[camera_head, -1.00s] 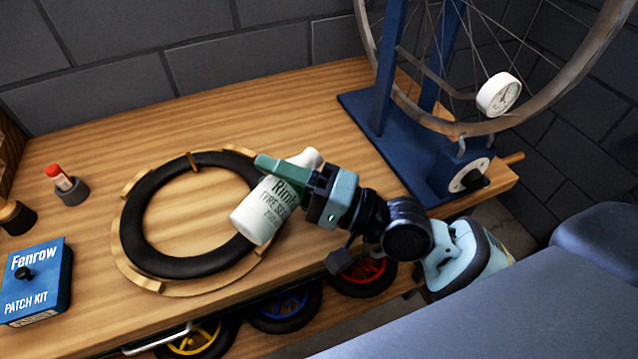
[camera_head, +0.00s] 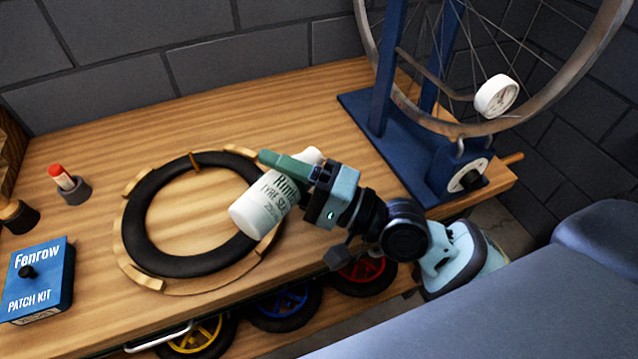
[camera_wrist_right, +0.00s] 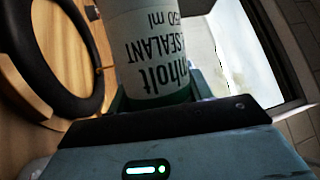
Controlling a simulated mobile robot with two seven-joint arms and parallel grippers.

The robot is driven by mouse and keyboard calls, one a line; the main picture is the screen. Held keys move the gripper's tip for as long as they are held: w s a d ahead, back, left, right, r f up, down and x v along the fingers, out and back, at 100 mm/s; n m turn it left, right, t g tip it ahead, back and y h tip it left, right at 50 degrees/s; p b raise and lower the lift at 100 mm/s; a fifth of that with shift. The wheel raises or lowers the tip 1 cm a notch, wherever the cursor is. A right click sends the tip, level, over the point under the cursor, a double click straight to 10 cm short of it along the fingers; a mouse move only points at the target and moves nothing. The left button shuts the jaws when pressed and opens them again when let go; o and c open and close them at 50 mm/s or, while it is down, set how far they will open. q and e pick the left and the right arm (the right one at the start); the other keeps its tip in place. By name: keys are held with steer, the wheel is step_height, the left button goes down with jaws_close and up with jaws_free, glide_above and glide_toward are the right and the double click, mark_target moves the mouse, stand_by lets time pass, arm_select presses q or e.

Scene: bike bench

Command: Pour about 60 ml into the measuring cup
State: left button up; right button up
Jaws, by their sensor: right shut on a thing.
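A white tyre sealant bottle (camera_head: 262,207) with dark lettering is held in my right gripper (camera_head: 292,172) above the near right side of the round tyre stand. The bottle leans in the head view, its broad end toward the lower left and its other end partly behind the green finger. The right wrist view shows the same bottle (camera_wrist_right: 155,50) between the jaws, its label upside down. I cannot see the measuring cup in either view. My left gripper is not in view.
A black tyre (camera_head: 137,225) lies on a wooden ring (camera_head: 128,262) on the bench. A blue patch kit (camera_head: 38,283) and a red-capped item (camera_head: 62,177) stand left. A blue wheel stand (camera_head: 385,120) stands right. The back of the bench (camera_head: 240,110) is clear.

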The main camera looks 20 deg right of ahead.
steer(key=shift+w+d, duration=0.1)
stand_by(0.8)
steer(key=shift+w+m, duration=0.15)
steer(key=shift+m, duration=0.25)
steer(key=shift+d+f+m+t, duration=0.1)
steer(key=shift+d+m+t, duration=0.1)
steer(key=shift+m+t, duration=0.1)
stand_by(0.5)
stand_by(0.6)
